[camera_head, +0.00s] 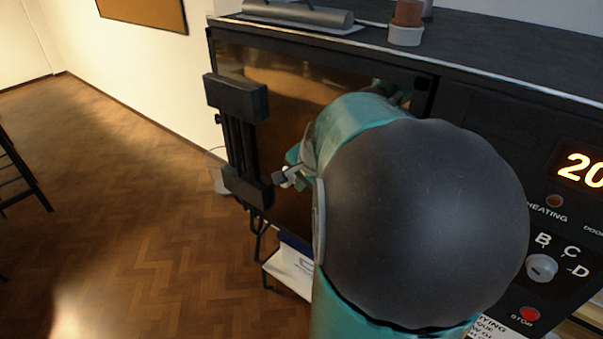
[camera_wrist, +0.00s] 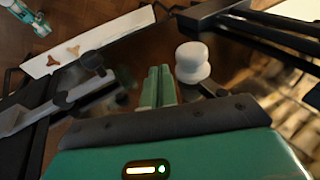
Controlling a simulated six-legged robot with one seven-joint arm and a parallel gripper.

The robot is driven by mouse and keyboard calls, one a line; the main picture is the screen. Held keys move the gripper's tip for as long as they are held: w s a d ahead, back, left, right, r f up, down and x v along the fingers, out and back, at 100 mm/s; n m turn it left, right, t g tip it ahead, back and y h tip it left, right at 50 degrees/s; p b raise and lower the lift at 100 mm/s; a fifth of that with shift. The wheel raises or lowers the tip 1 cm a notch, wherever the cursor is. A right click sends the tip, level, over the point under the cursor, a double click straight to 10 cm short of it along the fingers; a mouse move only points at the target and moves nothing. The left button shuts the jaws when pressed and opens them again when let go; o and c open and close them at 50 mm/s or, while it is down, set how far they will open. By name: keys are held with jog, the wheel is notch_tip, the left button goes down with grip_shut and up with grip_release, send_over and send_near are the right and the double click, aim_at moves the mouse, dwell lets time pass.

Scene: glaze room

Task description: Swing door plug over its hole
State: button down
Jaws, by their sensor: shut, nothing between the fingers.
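A white, rounded, knob-like piece (camera_wrist: 192,62), which looks like the door plug, stands just to the right of my fingertips in the wrist view. A small pale spot (camera_head: 287,181) near my gripper in the head view may be the same piece. My gripper (camera_wrist: 157,84) has its two green fingers together, with nothing between them. A gap seems to separate them from the white piece. The dark glossy kiln door (camera_head: 285,95) is behind my arm in the head view. I cannot make out the plug's hole; my arm covers much of the door.
A black handle (camera_head: 238,135) stands out from the door's left side, also at upper right in the wrist view (camera_wrist: 265,28). A white-edged shelf (camera_head: 290,270) sits below. The control panel (camera_head: 560,220) is on the right.

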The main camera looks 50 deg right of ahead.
jog(key=shift+r, duration=0.6)
jog(key=v, duration=1.4)
jog(key=shift+w, duration=0.1)
jog(key=s+a+f+n+y, duration=0.1)
jog(key=a+f+n, duration=0.2)
jog(key=a+n, duration=0.5)
jog(key=s+a+f+n, duration=0.1)
jog(key=a+f+n, duration=0.2)
jog(key=a+n, duration=0.6)
jog(key=a, duration=1.1)
jog(key=shift+s+f+y, duration=0.2)
jog(key=shift+f+y, duration=0.05)
jog(key=shift+y, duration=0.15)
